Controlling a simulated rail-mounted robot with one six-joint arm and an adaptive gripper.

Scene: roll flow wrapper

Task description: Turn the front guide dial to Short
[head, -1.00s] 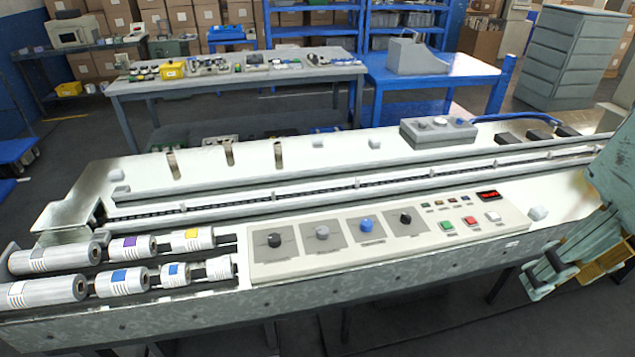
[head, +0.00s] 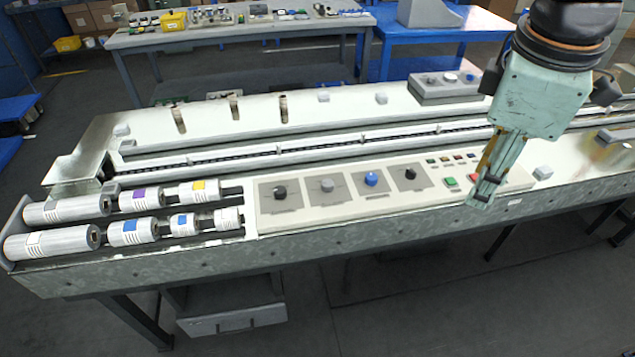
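The front control panel (head: 330,211) carries a row of dials on grey plates: a black dial (head: 280,192), a grey dial (head: 326,185), a blue dial (head: 371,179) and another black dial (head: 410,173). Their labels are too small to read, so I cannot tell which is the front guide dial or where its Short mark lies. My gripper (head: 483,197) points down at the panel's right end, right of all these dials and apart from them. It hides part of the button area. Its fingers overlap from this side, so their opening is unclear.
Green (head: 450,183) and red buttons sit near my gripper. A grey box (head: 444,88) with more knobs stands on the machine's back deck. Film rolls (head: 66,241) fill the left end. Posts (head: 234,108) rise behind the conveyor channel. Space above the dials is clear.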

